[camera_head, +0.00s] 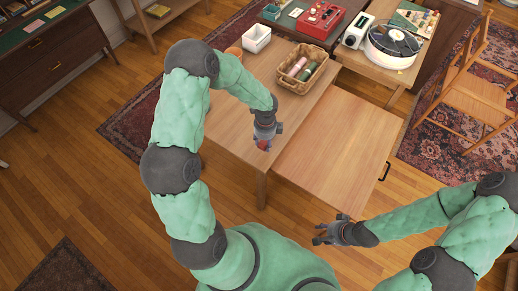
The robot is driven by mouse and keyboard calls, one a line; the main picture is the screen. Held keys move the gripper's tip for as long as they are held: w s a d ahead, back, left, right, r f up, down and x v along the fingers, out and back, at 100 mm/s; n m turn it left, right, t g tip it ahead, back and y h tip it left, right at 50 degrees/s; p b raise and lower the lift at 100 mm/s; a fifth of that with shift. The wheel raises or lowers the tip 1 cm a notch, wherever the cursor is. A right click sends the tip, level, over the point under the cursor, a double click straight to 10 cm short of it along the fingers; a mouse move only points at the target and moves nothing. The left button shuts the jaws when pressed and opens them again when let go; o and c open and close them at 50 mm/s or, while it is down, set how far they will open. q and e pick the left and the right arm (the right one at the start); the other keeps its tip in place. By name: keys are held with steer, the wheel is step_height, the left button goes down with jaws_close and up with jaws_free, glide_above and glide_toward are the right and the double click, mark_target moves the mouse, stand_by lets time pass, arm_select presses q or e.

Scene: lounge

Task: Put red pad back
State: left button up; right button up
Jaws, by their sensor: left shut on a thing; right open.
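My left gripper (265,134) is shut on a small red thing, which appears to be the red pad (263,145). It hangs over the front part of the wooden table (228,122), near the table's front edge. Only a little of the red pad shows between the fingers, and its shape is mostly hidden. My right gripper (326,236) is open and empty, low at the front, in front of the wooden panel with a black handle.
A wicker basket (283,79) with rolled items stands on the table behind my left gripper. A white box (256,47) is behind it. A flat wooden panel (345,145) with a black handle adjoins the table's right side and is bare. A turntable (392,42) and chair (478,98) are right.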

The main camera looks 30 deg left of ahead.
mark_target(259, 152)
arm_select(q)
steer(key=shift+s+a+f+b, duration=0.15)
steer(key=shift+a+f, duration=0.3)
steer(key=shift+f, duration=0.15)
steer(key=shift+s+a+f+b, duration=0.1)
steer(key=shift+a+f+b, duration=0.05)
steer(key=shift+a+f, duration=0.35)
steer(key=shift+s+a+f+b, duration=0.15)
steer(key=shift+f+b, duration=0.6)
steer(key=shift+f, duration=1)
steer(key=shift+f, duration=0.2)
steer(key=o, duration=1.1)
